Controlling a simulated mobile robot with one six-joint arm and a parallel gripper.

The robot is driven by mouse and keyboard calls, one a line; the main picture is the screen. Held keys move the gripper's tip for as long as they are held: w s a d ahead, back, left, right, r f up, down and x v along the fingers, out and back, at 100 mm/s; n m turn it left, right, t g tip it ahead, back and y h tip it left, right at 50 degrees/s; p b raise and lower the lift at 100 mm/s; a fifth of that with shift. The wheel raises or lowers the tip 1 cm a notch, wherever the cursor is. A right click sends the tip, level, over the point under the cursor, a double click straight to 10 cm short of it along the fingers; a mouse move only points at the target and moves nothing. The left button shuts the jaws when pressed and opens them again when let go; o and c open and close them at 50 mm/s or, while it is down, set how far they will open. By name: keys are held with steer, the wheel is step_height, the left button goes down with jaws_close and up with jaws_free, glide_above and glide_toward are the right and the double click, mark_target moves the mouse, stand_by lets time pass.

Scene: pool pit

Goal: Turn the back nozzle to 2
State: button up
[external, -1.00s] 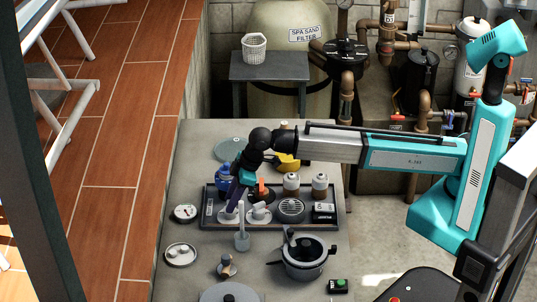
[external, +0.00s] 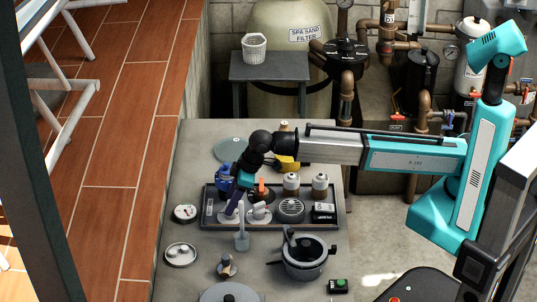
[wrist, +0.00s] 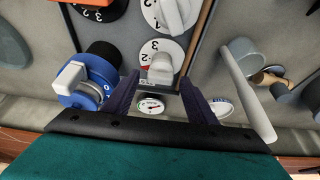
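Two white numbered dials with pale nozzle knobs sit on the dark tray (external: 333,222). In the wrist view the nearer dial (wrist: 147,48) has its knob (wrist: 161,67) in the gap between my fingers, and the second dial (wrist: 152,14) with its knob (wrist: 178,14) lies just beyond. I cannot tell which one is called the back nozzle, nor the exact setting. My gripper (wrist: 160,97) is open, its two purple fingers apart with visible space on both sides of the nearer knob. In the external view my gripper (external: 233,207) points down at the tray's left end, partly hiding the nearer dial.
A blue valve (wrist: 85,82) stands close to my left finger in the wrist view. A grey paddle-like handle (wrist: 248,92) rises to the right. A round gauge (external: 186,213) lies left of the tray. A pot (external: 304,262) stands in front.

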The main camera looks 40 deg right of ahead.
steer(key=shift+r, duration=0.1)
steer(key=b+v, duration=0.2)
steer(key=v, duration=1.1)
steer(key=shift+r+b, duration=0.3)
steer(key=shift+b, duration=0.05)
steer(key=shift+s+d, duration=0.1)
steer(key=shift+d, duration=0.1)
stand_by(0.5)
